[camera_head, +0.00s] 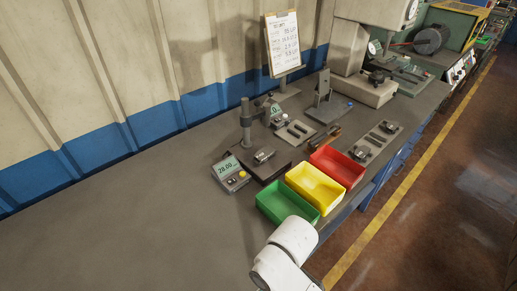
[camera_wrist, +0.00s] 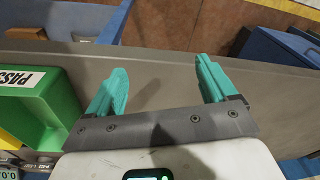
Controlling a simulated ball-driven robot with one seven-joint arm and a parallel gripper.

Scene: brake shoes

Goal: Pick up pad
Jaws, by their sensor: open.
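I cannot tell for certain which piece is the pad. In the head view a small metallic piece (camera_head: 264,155) sits on the dark base of the measuring stand. Several small dark pieces lie on a grey plate (camera_head: 391,128) right of the red bin, and more on another plate (camera_head: 294,130) behind the bins. In the wrist view my gripper (camera_wrist: 161,67) has its two teal fingers wide apart with nothing between them. It is over bare grey bench, beside the green bin. In the head view only my white arm shows; the gripper is out of sight.
Green (camera_head: 287,205), yellow (camera_head: 316,186) and red (camera_head: 337,166) bins line the bench's front edge. The green bin bears a "PASS" label in the wrist view (camera_wrist: 28,80). Left of them stand a readout box (camera_head: 230,171) and the stand's post (camera_head: 246,122). The bench's left part is clear.

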